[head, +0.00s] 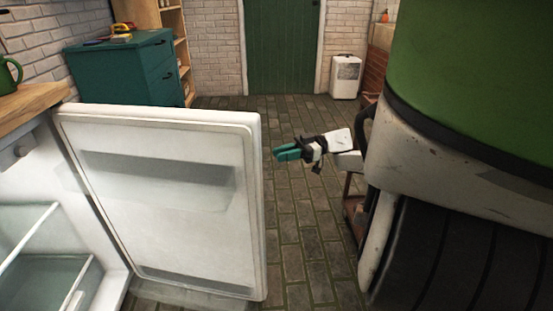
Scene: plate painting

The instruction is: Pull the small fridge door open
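The white fridge door (165,225) stands wide open at the left, its inner side with shelf recesses facing me. The fridge interior (45,185) shows at the far left, with a clear drawer and a shelf edge. My gripper (277,152) is to the right of the door's free edge, apart from it in the picture. Its teal fingers point left and look close together, with nothing seen between them. The door's outer side and its handle are hidden from this view.
A wooden worktop (32,101) lies above the fridge. A teal cabinet (120,68) stands behind the door. The brick floor (300,215) between is clear. A white bin (345,77) stands at the back.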

